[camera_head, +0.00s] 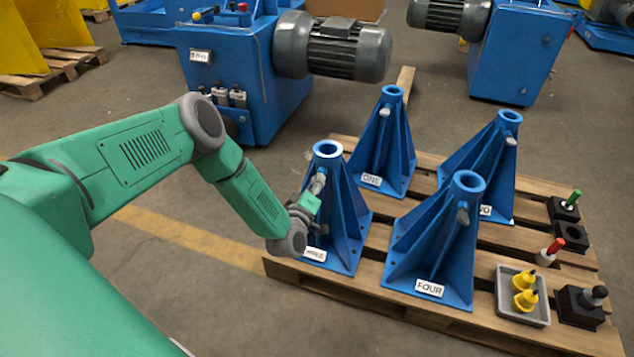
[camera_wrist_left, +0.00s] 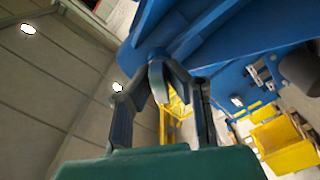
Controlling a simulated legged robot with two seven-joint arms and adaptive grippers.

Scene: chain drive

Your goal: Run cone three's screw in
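Cone three (camera_head: 350,228) is a blue ribbed stand with a round collar, upright at the near left of the pallet. Its label is partly covered by my wrist. Its silver screw (camera_head: 318,183) sticks out at an angle on the side facing my left arm. My left gripper (camera_head: 314,193) is at this screw. In the left wrist view the dark fingers (camera_wrist_left: 158,75) lean together at the tips around a small rounded blue-grey piece, seemingly the screw's end, against the blue cone (camera_wrist_left: 215,35). How deep the screw sits is hidden. My right gripper is not in view.
Cone one (camera_head: 384,150), cone two (camera_head: 490,165) and cone four (camera_head: 440,250) stand close by on the wooden pallet (camera_head: 350,292). A grey tray (camera_head: 506,311) with yellow parts and several black blocks are at the right. Blue machines stand behind; the floor at left is clear.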

